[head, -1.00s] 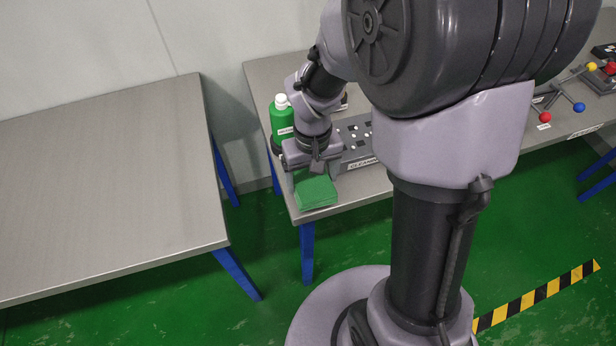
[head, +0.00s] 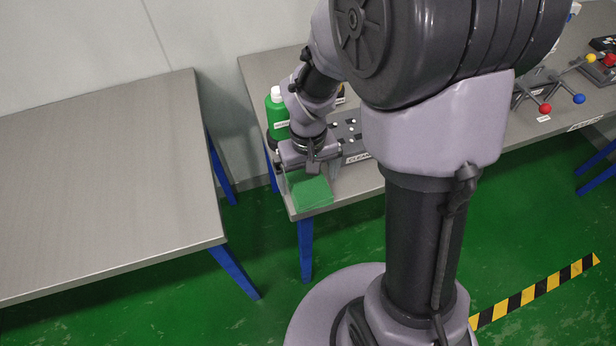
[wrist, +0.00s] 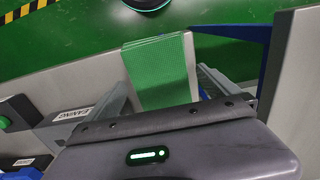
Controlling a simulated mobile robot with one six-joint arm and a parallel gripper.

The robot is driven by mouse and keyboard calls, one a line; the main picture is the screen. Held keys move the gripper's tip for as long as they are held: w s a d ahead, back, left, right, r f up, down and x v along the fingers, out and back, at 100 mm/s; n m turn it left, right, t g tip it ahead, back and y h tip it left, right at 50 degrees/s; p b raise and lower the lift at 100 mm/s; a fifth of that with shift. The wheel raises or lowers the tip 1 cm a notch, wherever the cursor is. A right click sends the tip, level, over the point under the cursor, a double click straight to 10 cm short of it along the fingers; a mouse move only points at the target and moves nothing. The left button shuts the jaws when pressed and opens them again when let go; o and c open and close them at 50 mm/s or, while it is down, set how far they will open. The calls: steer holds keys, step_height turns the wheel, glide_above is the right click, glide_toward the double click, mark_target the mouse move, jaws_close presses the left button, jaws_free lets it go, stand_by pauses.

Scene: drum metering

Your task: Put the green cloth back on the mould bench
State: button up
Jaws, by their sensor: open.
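The green cloth (head: 311,193) is a folded pad at the front left corner of the right-hand bench (head: 350,196). It also shows in the wrist view (wrist: 160,72). My gripper (head: 309,178) is open and just above the cloth, pointing down. In the wrist view my two fingers (wrist: 162,88) stand on either side of the cloth, apart from it. I cannot tell which bench is the mould bench.
A green bottle with a white cap (head: 277,113) stands behind my gripper. A grey holder with a label (head: 350,140) is just right of it. The left-hand bench (head: 100,190) is bare. Levers with coloured knobs (head: 560,90) stand on the far right.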

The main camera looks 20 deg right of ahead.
mark_target(308, 186)
step_height(308, 186, up, 14)
steer(key=p, duration=0.5)
steer(key=s+a+r+m+t+y, duration=0.1)
steer(key=s+a+r+m+t, duration=0.1)
steer(key=s+r, duration=0.3)
steer(key=s+a+r+m+t+y, duration=0.1)
steer(key=s+a+r+m+t, duration=0.1)
steer(key=s+r, duration=0.4)
steer(key=shift+s+t, duration=0.9)
steer(key=shift+s, duration=0.05)
steer(key=shift+f+b, duration=0.1)
steer(key=shift+b, duration=0.2)
